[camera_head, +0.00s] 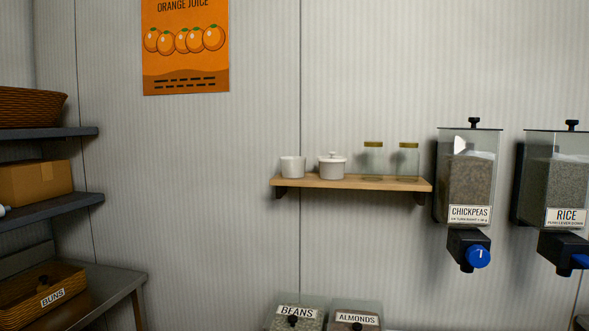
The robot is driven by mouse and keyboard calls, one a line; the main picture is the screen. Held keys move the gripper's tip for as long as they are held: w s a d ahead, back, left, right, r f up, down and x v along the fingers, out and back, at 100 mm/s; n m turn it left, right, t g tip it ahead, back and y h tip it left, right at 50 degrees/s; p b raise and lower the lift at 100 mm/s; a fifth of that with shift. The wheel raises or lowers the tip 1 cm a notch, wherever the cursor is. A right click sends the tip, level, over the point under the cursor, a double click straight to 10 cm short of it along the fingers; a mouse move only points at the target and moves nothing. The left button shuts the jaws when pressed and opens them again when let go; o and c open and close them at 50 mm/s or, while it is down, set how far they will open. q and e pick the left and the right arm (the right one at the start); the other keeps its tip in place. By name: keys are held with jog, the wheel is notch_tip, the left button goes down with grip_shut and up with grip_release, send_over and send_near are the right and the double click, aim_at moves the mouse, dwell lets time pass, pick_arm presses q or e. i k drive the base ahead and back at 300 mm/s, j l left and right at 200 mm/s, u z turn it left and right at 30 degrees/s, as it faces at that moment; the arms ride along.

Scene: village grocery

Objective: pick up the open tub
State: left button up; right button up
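The open tub (292,167) is a small white cup-shaped container without a lid. It stands upright at the left end of a wooden wall shelf (350,183). Beside it to the right stands a white pot with a knobbed lid (332,166). The two are apart by a small gap. Neither of my grippers shows in the head view.
Two glass jars (373,160) with gold lids stand right of the pot. Chickpeas (469,175) and rice (557,180) dispensers hang further right. Below are beans (295,311) and almonds (355,316) bins. Dark shelves (50,208) with baskets and a box line the left.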

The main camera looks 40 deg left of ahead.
aim_at(291, 167)
jog(key=j+z, duration=0.25)
jog(key=j, duration=2.55)
jog(key=k, duration=0.1)
